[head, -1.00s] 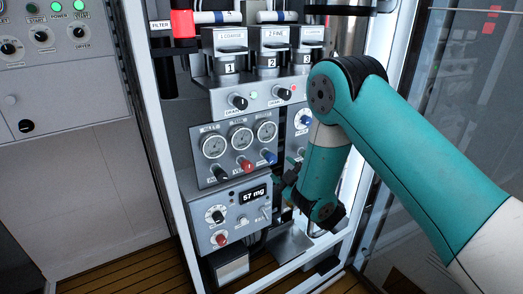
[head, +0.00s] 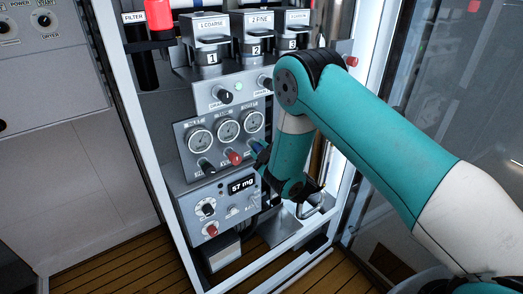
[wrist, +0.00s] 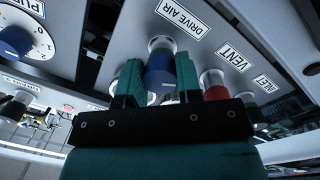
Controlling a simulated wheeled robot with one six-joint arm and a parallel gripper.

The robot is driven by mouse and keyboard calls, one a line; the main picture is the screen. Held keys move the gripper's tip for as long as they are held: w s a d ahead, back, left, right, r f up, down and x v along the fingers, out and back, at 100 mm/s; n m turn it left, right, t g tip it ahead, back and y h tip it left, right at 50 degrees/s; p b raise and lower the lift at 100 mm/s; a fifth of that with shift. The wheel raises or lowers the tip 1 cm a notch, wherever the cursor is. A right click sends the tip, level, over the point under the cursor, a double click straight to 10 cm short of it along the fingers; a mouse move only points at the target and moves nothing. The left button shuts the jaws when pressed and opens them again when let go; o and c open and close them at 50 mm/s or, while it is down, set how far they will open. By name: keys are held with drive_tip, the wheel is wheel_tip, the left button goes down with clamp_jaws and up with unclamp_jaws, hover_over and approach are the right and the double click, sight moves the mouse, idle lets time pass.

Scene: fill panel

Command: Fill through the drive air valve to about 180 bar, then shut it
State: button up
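The blue drive air knob (wrist: 160,72) sits below the DRIVE AIR label (wrist: 181,24) in the wrist view. The fingers of my gripper (wrist: 160,84) stand on either side of it, with little or no gap showing. I cannot tell whether they press on it. In the head view the blue knob (head: 257,148) is partly hidden by my gripper (head: 264,160). Three round gauges (head: 228,129) sit above the knobs, but their needles are too small to read.
A red knob (wrist: 213,84) under the VENT label (wrist: 232,50) is close beside my right finger. A blue rotary knob (wrist: 14,41) is at the upper left. The lower box (head: 198,208) has a display (head: 241,185) reading 57 mg. A frame post (head: 345,190) stands right of my wrist.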

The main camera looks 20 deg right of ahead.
drive_tip(key=shift+r+m+p, duration=0.3)
drive_tip(key=shift+m+p, duration=0.7)
drive_tip(key=shift+p, duration=0.9)
drive_tip(key=shift+f+m+p, duration=0.15)
drive_tip(key=shift+m+p, duration=0.65)
drive_tip(key=shift+p, duration=0.3)
drive_tip(key=shift+f+m, duration=0.3)
drive_tip(key=shift+m, duration=0.2)
drive_tip(key=shift+s, duration=0.1)
drive_tip(key=o, duration=0.9)
drive_tip(key=shift+o, duration=0.2)
